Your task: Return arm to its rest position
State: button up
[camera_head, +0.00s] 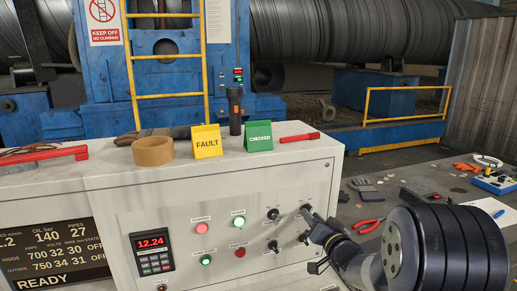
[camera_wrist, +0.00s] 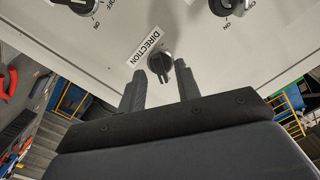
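My gripper (camera_wrist: 161,80) is open, its two dark fingers apart and pointing at the white panel. A dark rotary knob (camera_wrist: 159,66) labelled DIRECTION shows between the fingertips, with visible gaps to both; I cannot tell how far ahead of them it is. In the head view my black arm (camera_head: 445,245) reaches in from the lower right, its end close to the right edge of the control panel (camera_head: 180,215). The gripper is partly cut from clear view there by its dark wrist.
A yellow FAULT sign (camera_head: 207,141), a green CHECKED sign (camera_head: 258,137), a tape roll (camera_head: 153,151), a flashlight (camera_head: 235,112) and a red-handled tool (camera_head: 300,140) stand or lie on the console top. A workbench with red pliers (camera_head: 368,226) and other tools is at right.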

jog(key=shift+w+a, duration=0.15)
jog(key=shift+w, duration=0.25)
jog(key=shift+s, duration=0.1)
jog(key=s+d+n+b, duration=0.3)
jog(key=s+n, duration=0.6)
jog(key=n, duration=0.3)
jog(key=shift+s+d+b, duration=0.15)
jog(key=shift+b, duration=0.5)
dwell(1.6)
